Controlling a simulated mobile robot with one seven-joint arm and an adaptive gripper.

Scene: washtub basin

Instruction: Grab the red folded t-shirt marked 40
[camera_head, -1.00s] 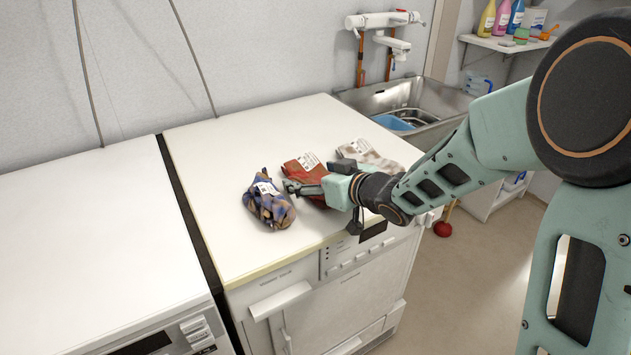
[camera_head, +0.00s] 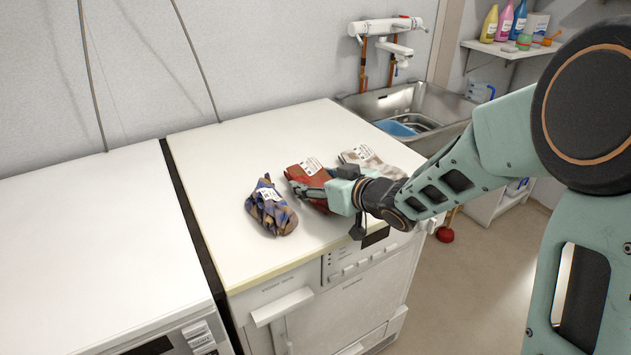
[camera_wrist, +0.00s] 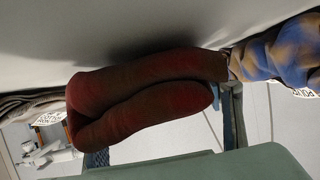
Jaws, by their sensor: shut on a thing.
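The red folded t-shirt (camera_head: 305,176) with a white label lies in the middle of three folded garments on the right-hand machine's top. The label's number is too small to read. My gripper (camera_head: 322,194) is at the shirt's near end and covers part of it. In the wrist view, the red shirt (camera_wrist: 150,97) fills the middle, with a finger at each side; my gripper (camera_wrist: 165,135) is shut on it. The shirt still appears to rest on the white top; I cannot tell whether it is raised.
A blue-brown plaid garment (camera_head: 271,212) lies close on the left, almost touching the red one in the wrist view (camera_wrist: 283,52). A beige patterned garment (camera_head: 370,160) lies on the right. A sink (camera_head: 425,105) stands behind right. The white top (camera_head: 225,165) is clear at left.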

